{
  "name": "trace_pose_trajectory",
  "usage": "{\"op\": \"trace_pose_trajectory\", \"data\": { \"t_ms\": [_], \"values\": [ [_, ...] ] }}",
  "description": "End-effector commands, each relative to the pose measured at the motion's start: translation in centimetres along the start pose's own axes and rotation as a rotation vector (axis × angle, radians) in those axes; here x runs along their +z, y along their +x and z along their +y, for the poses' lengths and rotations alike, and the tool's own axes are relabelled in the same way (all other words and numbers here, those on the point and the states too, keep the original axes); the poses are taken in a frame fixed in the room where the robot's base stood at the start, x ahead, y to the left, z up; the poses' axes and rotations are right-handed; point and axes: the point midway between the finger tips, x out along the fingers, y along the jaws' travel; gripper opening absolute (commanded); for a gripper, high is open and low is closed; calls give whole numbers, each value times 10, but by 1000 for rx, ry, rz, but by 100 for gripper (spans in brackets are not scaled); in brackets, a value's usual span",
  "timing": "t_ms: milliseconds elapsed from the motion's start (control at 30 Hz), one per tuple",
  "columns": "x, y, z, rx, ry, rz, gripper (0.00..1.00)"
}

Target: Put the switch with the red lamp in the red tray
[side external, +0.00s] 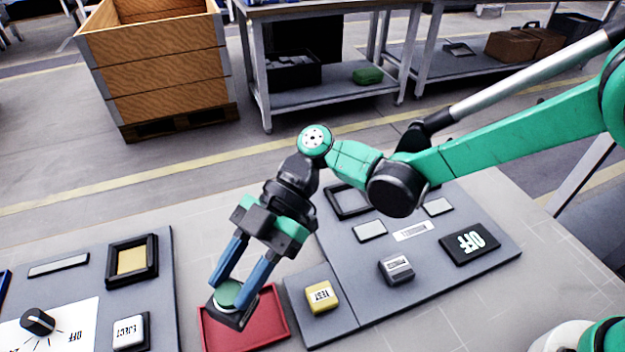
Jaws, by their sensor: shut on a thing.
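My gripper (232,298) points down at the lower middle of the picture, with its two blue fingers shut on a switch (238,319). The switch has a dark square base and a round top that looks green. It is over the left part of the red tray (265,318), slightly tilted in the picture. I cannot tell whether it touches the tray floor. The tray is a shallow red rectangle, partly covered by the switch and fingers. No red lamp shows on any switch in view.
A grey panel (440,270) right of the tray holds a yellow TEST button (322,296), a grey block button (396,269) and a black OFF plate (469,243). A left panel (75,288) holds a knob (38,321) and an EJECT button (131,332).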

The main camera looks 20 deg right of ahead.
Motion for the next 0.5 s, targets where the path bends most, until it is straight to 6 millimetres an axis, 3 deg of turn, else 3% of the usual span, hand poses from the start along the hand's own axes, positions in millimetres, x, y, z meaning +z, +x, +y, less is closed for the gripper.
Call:
{"op": "trace_pose_trajectory", "data": {
  "t_ms": [300,500],
  "values": [
    [30,16,0,0,0,0,0],
    [37,20,0,0,0,0,0]
  ]
}}
